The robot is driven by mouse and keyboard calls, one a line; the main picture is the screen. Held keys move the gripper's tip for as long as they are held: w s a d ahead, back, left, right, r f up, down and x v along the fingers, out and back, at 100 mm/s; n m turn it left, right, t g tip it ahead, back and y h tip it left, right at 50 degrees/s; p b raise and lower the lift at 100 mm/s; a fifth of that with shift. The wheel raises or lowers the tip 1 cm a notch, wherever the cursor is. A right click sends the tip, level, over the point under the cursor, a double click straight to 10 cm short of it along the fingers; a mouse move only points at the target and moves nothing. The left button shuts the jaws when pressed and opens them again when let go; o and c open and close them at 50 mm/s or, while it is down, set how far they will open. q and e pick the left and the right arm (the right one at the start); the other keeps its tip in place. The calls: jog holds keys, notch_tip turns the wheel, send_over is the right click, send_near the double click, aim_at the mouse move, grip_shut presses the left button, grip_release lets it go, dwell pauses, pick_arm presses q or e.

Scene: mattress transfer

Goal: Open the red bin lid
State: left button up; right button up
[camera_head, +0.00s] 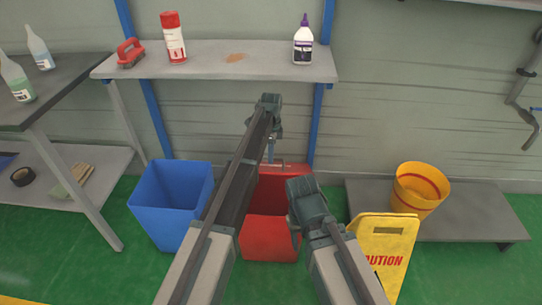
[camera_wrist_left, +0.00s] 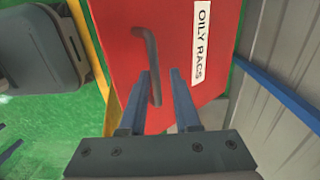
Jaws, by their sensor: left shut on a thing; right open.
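The red bin (camera_head: 270,238) stands on the green floor below the shelf, partly hidden by my arms. Its red lid (camera_wrist_left: 120,22) carries a white OILY RAGS label and a bent grey handle (camera_wrist_left: 151,50) in the left wrist view. In the head view, a darker red face rises behind the bin's front and the label is not visible; the lid appears tilted up. My left gripper (camera_head: 271,152) is shut on the handle, which lies between its fingers (camera_wrist_left: 162,85). My right gripper (camera_head: 297,232) is open and empty, over the bin's right side.
A blue bin (camera_head: 170,200) stands to the left. A yellow caution sign (camera_head: 385,245) and a yellow bucket (camera_head: 419,190) on a low platform (camera_head: 470,210) are to the right. The wall shelf (camera_head: 205,62) holds several items above.

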pick_arm(q)
jog(key=o, duration=0.3)
jog(key=shift+w+f, duration=0.15)
jog(key=shift+w, duration=0.1)
jog(key=shift+s, duration=0.1)
jog(key=shift+s, duration=0.1)
jog(key=shift+r+p, duration=0.65)
notch_tip(320, 180, up, 12)
jog(key=p, duration=1.2)
jog(key=shift+w+r, duration=0.25)
jog(key=shift+w, duration=0.2)
